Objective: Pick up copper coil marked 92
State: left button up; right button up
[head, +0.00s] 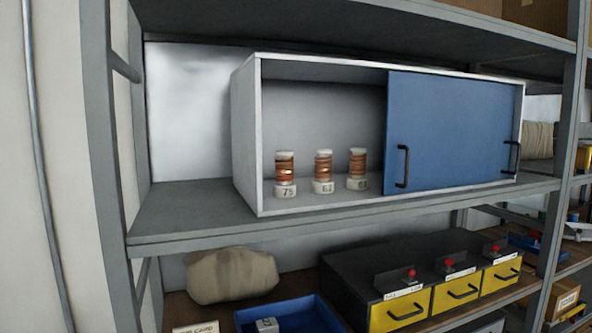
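Three copper coils on white spools stand upright in a row inside the open left half of a white cabinet on the shelf. The left coil (285,169) has a label that reads like 75. The middle coil (323,167) has a label that looks like 62 or 63. The right coil (358,164) has a label too small to read surely, perhaps starting with 6. I see no label that clearly reads 92. A blue sliding door (450,130) with black handles covers the right half and hides what is behind it. Neither gripper is in view.
The cabinet (246,140) stands on a grey shelf (170,212) with bare room at its left. Below are a wrapped tan bundle (232,275), a blue bin (325,318) and a black unit with yellow drawers (460,292). A grey upright (100,130) stands at the left.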

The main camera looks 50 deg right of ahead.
aim_at(357, 181)
jog(key=u, duration=0.15)
jog(key=k, duration=1.15)
jog(key=z, duration=0.8)
jog(key=i, duration=0.95)
